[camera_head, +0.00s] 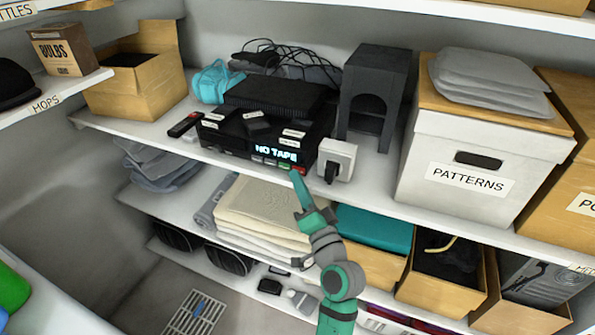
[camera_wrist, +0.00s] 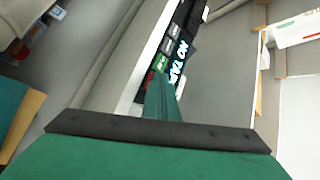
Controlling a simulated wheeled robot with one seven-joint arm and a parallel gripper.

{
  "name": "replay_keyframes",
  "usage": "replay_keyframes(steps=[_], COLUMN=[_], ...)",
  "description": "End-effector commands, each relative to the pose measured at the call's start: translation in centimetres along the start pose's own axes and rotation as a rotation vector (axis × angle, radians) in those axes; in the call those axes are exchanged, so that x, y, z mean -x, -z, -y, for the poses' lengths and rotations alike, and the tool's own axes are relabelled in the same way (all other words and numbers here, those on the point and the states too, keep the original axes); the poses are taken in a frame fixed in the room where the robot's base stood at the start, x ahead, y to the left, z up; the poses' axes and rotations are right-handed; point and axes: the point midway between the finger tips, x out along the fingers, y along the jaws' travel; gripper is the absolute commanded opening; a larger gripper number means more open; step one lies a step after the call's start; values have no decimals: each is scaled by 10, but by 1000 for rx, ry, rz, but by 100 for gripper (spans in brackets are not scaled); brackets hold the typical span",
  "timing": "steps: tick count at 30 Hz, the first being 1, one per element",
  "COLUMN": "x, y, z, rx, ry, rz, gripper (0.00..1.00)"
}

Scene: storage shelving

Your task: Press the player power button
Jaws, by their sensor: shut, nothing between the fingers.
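The black player (camera_head: 232,140) sits on the middle shelf with a lit "NO TAPE" display (camera_head: 276,153). A row of small buttons runs along the lower front edge, with a green one (camera_head: 284,165) and a red one (camera_head: 299,170) at the right end. Their labels are too small to read. My green gripper (camera_head: 296,175) is shut and empty, its tip at the front right of the player, close to the red button. In the wrist view, the fingers (camera_wrist: 161,92) point at the player front (camera_wrist: 172,48), partly covering it. I cannot tell whether the tip touches a button.
A white plug-like box (camera_head: 338,157) stands just right of the player, before a dark grey arched box (camera_head: 377,85). A remote (camera_head: 184,124) lies to the left. Folded towels (camera_head: 265,210) and a teal-topped box (camera_head: 375,229) are on the shelf below.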

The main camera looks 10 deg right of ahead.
Motion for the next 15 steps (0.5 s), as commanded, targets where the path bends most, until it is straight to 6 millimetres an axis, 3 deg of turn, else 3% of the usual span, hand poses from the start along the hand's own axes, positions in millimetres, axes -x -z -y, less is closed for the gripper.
replay_keyframes(steps=[15], x=[9], y=[-7], z=[7], rx=[-2], ry=[3], rz=[5], gripper=[0])
